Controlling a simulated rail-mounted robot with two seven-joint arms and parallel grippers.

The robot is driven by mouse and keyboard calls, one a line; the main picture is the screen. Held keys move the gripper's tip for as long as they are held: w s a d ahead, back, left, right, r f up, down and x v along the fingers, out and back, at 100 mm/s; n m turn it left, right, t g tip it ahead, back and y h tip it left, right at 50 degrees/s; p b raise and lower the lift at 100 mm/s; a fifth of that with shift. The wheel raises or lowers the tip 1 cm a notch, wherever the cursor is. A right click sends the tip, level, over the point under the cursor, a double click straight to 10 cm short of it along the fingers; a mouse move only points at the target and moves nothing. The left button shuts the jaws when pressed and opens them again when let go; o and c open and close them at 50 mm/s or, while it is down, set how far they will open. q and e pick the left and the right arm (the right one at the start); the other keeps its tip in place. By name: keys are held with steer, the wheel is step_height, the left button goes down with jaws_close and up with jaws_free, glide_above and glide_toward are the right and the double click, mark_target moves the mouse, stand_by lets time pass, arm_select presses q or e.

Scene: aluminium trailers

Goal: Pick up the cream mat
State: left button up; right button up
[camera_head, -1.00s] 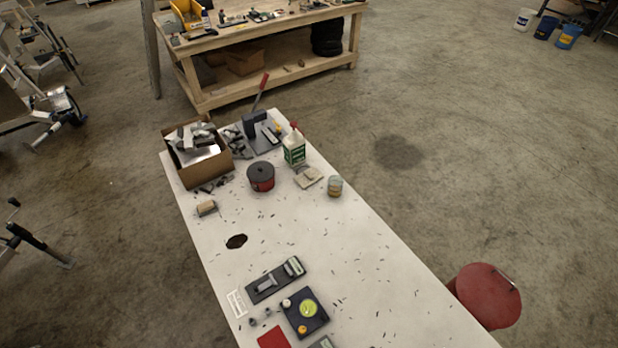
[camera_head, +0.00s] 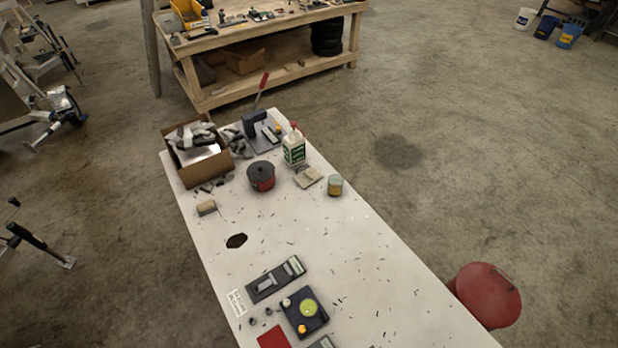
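A small flat cream piece (camera_head: 308,177), which looks like the cream mat, lies on the long white table (camera_head: 285,222). It sits between the red pot with a dark lid (camera_head: 261,177) and a small tin (camera_head: 334,186), in front of a white and green bottle (camera_head: 293,149). Something small and greyish lies at its back edge; I cannot tell what it is. Neither of my grippers is in view.
A cardboard box (camera_head: 197,163) of metal parts stands at the table's far left, with a red-handled press (camera_head: 256,118) behind. A dark tray (camera_head: 303,313), a dark tool block (camera_head: 275,280) and a red sheet (camera_head: 273,338) lie nearer. A red stool (camera_head: 487,294) stands right. The table's middle is mostly clear.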

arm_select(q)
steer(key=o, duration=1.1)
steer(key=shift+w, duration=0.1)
